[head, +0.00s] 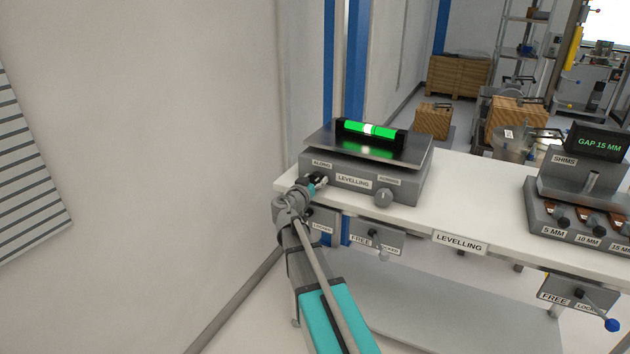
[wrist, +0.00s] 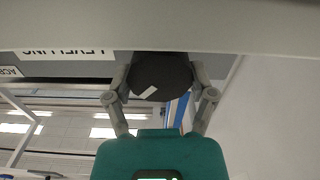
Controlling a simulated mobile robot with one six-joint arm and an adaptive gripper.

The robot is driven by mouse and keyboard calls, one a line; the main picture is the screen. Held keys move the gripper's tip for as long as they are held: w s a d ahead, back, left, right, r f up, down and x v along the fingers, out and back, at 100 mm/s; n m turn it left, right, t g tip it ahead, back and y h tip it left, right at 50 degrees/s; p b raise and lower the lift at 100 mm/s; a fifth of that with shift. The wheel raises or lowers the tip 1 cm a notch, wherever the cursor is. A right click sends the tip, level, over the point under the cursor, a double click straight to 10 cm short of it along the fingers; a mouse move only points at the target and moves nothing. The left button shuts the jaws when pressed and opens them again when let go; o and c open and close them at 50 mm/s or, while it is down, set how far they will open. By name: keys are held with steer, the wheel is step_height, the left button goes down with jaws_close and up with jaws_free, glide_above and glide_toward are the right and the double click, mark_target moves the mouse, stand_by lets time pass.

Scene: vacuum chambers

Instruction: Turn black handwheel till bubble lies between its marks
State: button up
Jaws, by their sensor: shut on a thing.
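The black handwheel (wrist: 158,72) sits under the ALONG label at the left of the levelling unit's front; a white stripe on it runs slanted. My gripper (wrist: 161,80) is shut on it, one finger on each side. In the head view my gripper (head: 314,186) comes from the front left and hides most of the wheel. The green vial (head: 353,128) stands in a black holder on the unit's plate. Its whitish bubble (head: 368,129) shows near the middle of the vial. The marks are too small to make out, so I cannot tell whether the bubble lies between them.
A grey handwheel (head: 383,198) is on the same unit's front, under the ACROSS label. Clamp levers hang below the bench edge (head: 480,228). A shims unit (head: 580,190) with a GAP 15 MM display stands at the right. A plain wall (head: 150,150) is at the left.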

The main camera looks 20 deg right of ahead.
steer(key=shift+c, duration=1.2)
steer(key=shift+n, duration=1.9)
steer(key=o, duration=1.1)
steer(key=shift+c, duration=0.2)
steer(key=shift+a, duration=0.15)
